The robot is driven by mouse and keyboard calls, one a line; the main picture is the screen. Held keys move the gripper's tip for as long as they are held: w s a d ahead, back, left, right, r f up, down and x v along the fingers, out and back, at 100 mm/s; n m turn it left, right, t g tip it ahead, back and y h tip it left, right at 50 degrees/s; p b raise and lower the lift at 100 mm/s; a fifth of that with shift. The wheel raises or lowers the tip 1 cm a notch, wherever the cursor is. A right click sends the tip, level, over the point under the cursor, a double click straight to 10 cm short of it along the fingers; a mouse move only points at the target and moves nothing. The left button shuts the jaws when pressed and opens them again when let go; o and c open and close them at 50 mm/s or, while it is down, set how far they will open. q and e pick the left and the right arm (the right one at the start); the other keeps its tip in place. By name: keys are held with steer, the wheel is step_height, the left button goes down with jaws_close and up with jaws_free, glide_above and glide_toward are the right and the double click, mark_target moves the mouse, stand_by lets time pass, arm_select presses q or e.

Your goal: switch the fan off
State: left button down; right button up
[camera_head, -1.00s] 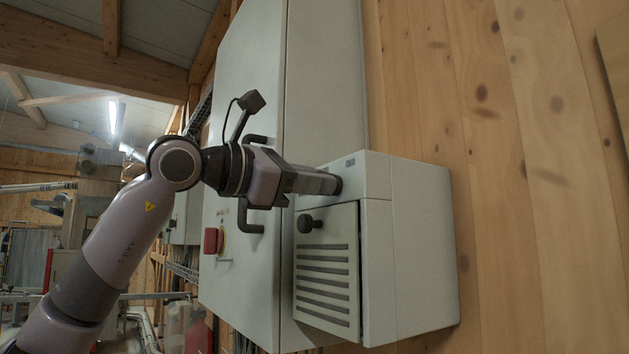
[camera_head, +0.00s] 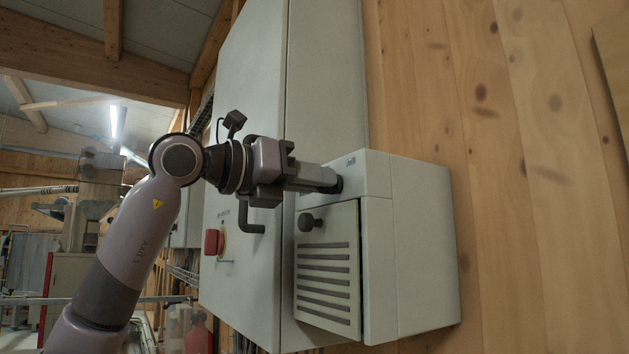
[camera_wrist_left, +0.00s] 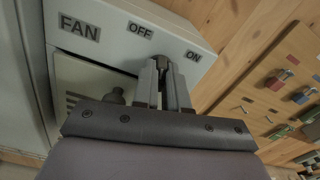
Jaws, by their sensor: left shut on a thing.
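The fan box (camera_head: 410,240) is a pale grey box beside a tall cabinet. In the left wrist view its top strip (camera_wrist_left: 115,28) carries the labels FAN, OFF and ON. A dark switch knob (camera_wrist_left: 163,64) sits on this strip, below and between OFF and ON. My left gripper (camera_head: 334,182) reaches the strip from the left. Its two fingers are shut on the knob, one on each side, as the left wrist view (camera_wrist_left: 162,80) also shows. The fingers hide much of the knob, so I cannot tell exactly where it points. My right gripper is not in view.
A slatted door (camera_head: 326,270) with a small dark round knob (camera_head: 308,222) is on the box just below the gripper. The tall cabinet (camera_head: 250,90) has a red switch (camera_head: 212,242) and a dark handle. A board with several padlocks (camera_wrist_left: 285,85) hangs on the wooden wall.

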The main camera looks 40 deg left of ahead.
arm_select(q)
steer(key=n, duration=0.4)
steer(key=shift+a+r, duration=0.1)
steer(key=shift+n, duration=0.3)
stand_by(0.4)
steer(key=c, duration=1.2)
jaws_free()
steer(key=shift+o, duration=0.2)
steer(key=b+v, duration=0.1)
steer(key=v, duration=0.6)
steer(key=shift+b, duration=0.35)
steer(key=shift+s, duration=0.1)
